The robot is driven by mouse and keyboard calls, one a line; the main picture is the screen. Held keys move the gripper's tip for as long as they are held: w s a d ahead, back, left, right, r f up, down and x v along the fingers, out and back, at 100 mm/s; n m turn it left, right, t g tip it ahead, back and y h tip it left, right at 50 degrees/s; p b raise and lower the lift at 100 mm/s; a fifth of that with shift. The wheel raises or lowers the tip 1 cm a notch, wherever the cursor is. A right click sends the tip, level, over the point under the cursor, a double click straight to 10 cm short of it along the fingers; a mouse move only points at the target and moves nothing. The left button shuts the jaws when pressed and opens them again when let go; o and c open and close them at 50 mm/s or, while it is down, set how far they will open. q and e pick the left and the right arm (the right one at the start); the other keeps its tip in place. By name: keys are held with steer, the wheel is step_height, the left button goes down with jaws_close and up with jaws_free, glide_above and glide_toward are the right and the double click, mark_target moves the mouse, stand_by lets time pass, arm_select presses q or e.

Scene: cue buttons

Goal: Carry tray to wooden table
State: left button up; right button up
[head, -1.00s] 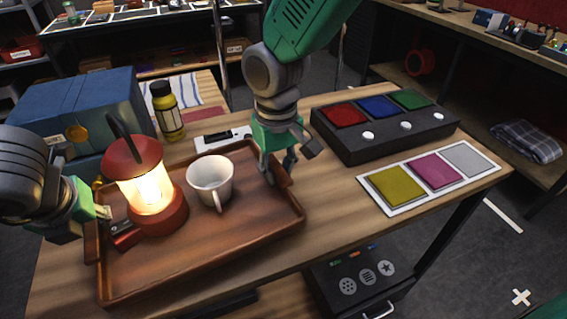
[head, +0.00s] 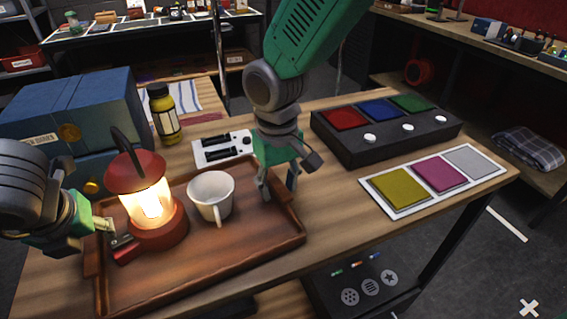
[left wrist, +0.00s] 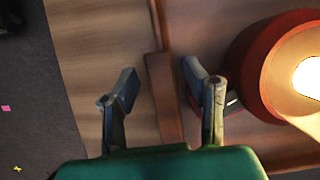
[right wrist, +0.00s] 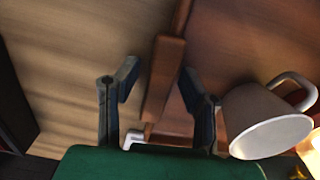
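The brown wooden tray (head: 215,258) is over the near left part of a wood-topped table (head: 330,228); I cannot tell whether it touches the top. On it stand a lit red lantern (head: 137,170) and a white mug (head: 211,195). A small red and dark item (head: 127,250) lies beside the lantern base. My left gripper (head: 103,226) is at the tray's left end; in the left wrist view its fingers (left wrist: 160,88) stand apart around the handle. My right gripper (head: 278,183) is at the right end; its fingers (right wrist: 160,85) also straddle the handle, with a gap showing.
Behind the tray are blue boxes (head: 70,110), a yellow bottle (head: 164,115) and a white device (head: 222,148). To the right are a black button box (head: 385,128) and a card with yellow, pink and grey squares (head: 432,180). Bare wood lies between card and tray.

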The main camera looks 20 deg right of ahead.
steer(key=shift+r, duration=0.2)
arm_select(q)
steer(key=v, duration=1.1)
steer(key=shift+s+r, duration=0.2)
steer(key=shift+r, duration=0.15)
arm_select(e)
step_height(320, 180, up, 12)
steer(key=shift+f, duration=0.25)
steer(key=shift+w, duration=0.1)
